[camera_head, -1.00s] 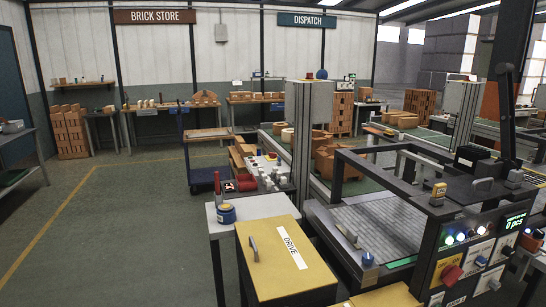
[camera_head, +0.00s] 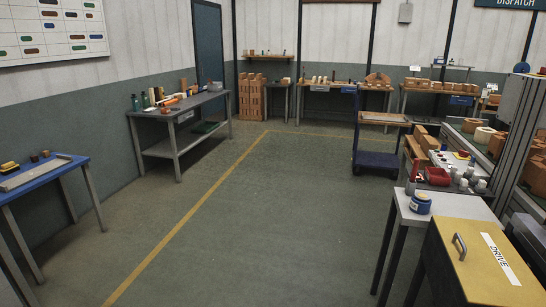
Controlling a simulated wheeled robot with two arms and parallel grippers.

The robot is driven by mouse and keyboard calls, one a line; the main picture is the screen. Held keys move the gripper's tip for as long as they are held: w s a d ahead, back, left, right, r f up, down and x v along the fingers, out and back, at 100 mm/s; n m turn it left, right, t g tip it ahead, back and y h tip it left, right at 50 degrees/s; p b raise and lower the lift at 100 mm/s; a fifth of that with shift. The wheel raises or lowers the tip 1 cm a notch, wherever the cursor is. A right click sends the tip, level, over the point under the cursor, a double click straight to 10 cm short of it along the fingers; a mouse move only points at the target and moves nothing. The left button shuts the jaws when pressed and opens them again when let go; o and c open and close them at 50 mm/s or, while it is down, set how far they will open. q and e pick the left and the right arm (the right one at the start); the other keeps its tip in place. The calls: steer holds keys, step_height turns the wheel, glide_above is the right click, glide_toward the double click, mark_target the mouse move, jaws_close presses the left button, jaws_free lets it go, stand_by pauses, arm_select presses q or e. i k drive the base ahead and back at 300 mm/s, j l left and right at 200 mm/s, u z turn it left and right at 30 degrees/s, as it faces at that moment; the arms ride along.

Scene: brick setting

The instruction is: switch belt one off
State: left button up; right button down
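The belt machine with its control panel, seen a second ago, is out of the picture now. The yellow cover marked DRIVE (camera_head: 478,262) shows at the lower right, with a grey handle on its top. The grey frame post (camera_head: 520,125) and part of the conveyor line stand at the right edge. No switch for belt one can be made out in this view. Neither of my grippers is in view.
A small table with a blue and white tin (camera_head: 420,202) stands beside the yellow cover. A blue trolley (camera_head: 378,162) is further back. A grey workbench (camera_head: 180,110) and a blue-topped table (camera_head: 40,185) line the left wall. The middle floor is clear.

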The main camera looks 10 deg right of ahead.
mark_target(462, 154)
steer(key=i+j+u, duration=0.1)
steer(key=u, duration=0.25)
steer(key=i+j+u, duration=0.15)
steer(key=j+u, duration=0.2)
steer(key=i+j+u, duration=0.1)
steer(key=u, duration=0.25)
steer(key=i+z, duration=0.35)
steer(key=i+j+z, duration=0.25)
steer(key=i+z, duration=0.15)
steer(key=i+l+z, duration=0.25)
steer(key=i+z, duration=0.2)
steer(key=i, duration=0.2)
steer(key=i+z, duration=0.4)
steer(key=i, duration=0.3)
steer(key=i+j+z, duration=0.15)
steer(key=i+z, duration=0.3)
steer(key=i, duration=0.2)
steer(key=i+l, duration=0.1)
steer(key=i, duration=0.95)
steer(key=i+l, duration=0.1)
steer(key=i, duration=0.95)
steer(key=i+z, duration=0.35)
steer(key=i, duration=0.15)
steer(key=i+j+z, duration=0.3)
steer(key=i, duration=0.15)
steer(key=i+l+z, duration=0.15)
steer(key=i+z, duration=0.75)
steer(key=i+l, duration=0.15)
steer(key=l+z, duration=0.05)
steer(key=l, duration=0.05)
